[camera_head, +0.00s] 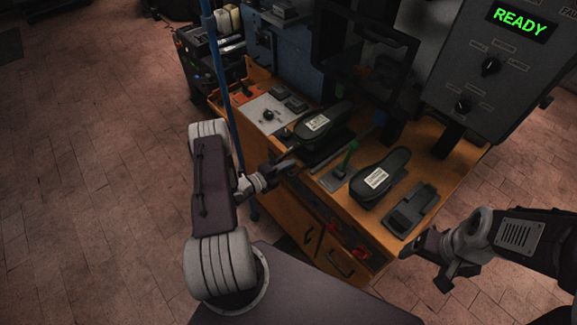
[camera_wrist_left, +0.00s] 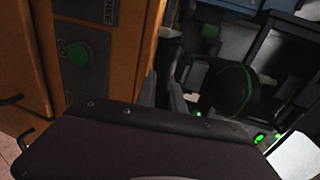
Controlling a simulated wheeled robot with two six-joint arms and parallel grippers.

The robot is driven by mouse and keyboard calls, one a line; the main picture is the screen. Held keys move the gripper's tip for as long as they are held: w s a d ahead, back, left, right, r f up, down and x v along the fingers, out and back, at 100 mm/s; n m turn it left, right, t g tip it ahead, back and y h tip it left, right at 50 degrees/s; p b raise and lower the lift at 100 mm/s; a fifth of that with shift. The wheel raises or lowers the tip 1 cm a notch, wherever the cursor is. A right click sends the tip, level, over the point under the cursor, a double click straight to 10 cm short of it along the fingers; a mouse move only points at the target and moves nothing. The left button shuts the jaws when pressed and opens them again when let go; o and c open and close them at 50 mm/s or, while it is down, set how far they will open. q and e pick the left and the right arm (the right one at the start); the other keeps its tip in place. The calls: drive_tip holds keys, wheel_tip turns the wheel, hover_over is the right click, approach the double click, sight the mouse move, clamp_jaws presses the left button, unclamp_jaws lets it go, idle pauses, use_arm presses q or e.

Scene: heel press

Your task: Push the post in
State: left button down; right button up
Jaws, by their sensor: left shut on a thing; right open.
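A small green post (camera_head: 349,155) stands tilted on a light plate on the wooden bench, between two dark shoe-shaped pieces, one on the left (camera_head: 325,118) and one on the right (camera_head: 378,175). My left gripper (camera_head: 283,167) is at the bench's front left edge, left of the post and apart from it. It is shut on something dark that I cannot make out. My right gripper (camera_head: 428,264) is open and empty, off the bench's front right corner. The left wrist view shows a green round button (camera_wrist_left: 78,54) on a grey panel; the gripper's fingertips cannot be made out there.
A grey control box (camera_head: 500,70) with two knobs and a green READY display stands at the back right. A dark tray-like block (camera_head: 411,208) lies at the bench's right end. A blue pole (camera_head: 217,75) rises behind my left arm. Tiled floor is clear at left.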

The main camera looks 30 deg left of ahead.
sight(307, 153)
use_arm(q)
drive_tip(key=b+x, duration=0.1)
drive_tip(key=x, duration=0.2)
drive_tip(key=r+b+x, duration=0.1)
drive_tip(key=x, duration=0.2)
drive_tip(key=b+x, duration=0.1)
drive_tip(key=x, duration=0.1)
drive_tip(key=shift+w+d+r, duration=0.1)
drive_tip(key=shift+w+d, duration=0.15)
drive_tip(key=shift+w, duration=0.25)
drive_tip(key=shift+w+d+r+b, duration=0.15)
drive_tip(key=shift+w+b, duration=0.15)
drive_tip(key=shift+w, duration=0.15)
drive_tip(key=c, duration=1.5)
unclamp_jaws()
drive_tip(key=shift+o, duration=0.2)
drive_tip(key=shift+s, duration=0.1)
